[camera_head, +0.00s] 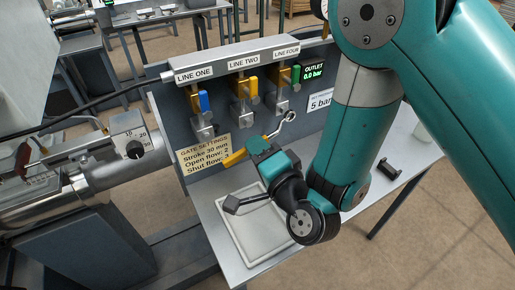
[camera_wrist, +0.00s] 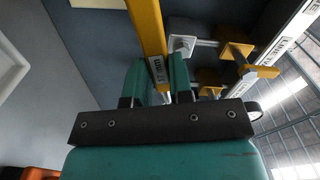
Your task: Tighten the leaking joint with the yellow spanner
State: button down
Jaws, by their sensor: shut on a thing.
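The yellow spanner has a yellow handle (camera_head: 235,158) and a bright metal ring end (camera_head: 290,117). My gripper (camera_head: 262,146) is shut on its middle and holds it tilted above the bench, in front of the panel. In the wrist view the yellow spanner (camera_wrist: 146,25) runs up from between the fingers of my gripper (camera_wrist: 160,84), with a small size label on it. The line one joint (camera_head: 202,122), line two joint (camera_head: 241,108) and line four joint (camera_head: 283,95) are on the panel, apart from the ring. I see no leak on them.
The outlet display (camera_head: 313,72) reads 0.0 bar. A gate settings card (camera_head: 204,154) is on the panel. A metal extruder barrel (camera_head: 120,170) stands left.

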jog(key=shift+p+x, duration=0.65)
jog(key=shift+x, duration=0.45)
jog(key=shift+s+a+r+m, duration=0.15)
jog(key=shift+r+m, duration=1.15)
jog(key=shift+m, duration=0.2)
jog(key=shift+r+m, duration=0.8)
jog(key=shift+m, duration=0.1)
jog(key=shift+b, duration=0.3)
jog(key=shift+s, duration=0.1)
jog(key=shift+s+d+p, duration=0.25)
jog(key=shift+p, duration=0.1)
jog(key=shift+f, duration=0.15)
jog(key=shift+f+n, duration=0.3)
jog(key=shift+f, duration=0.05)
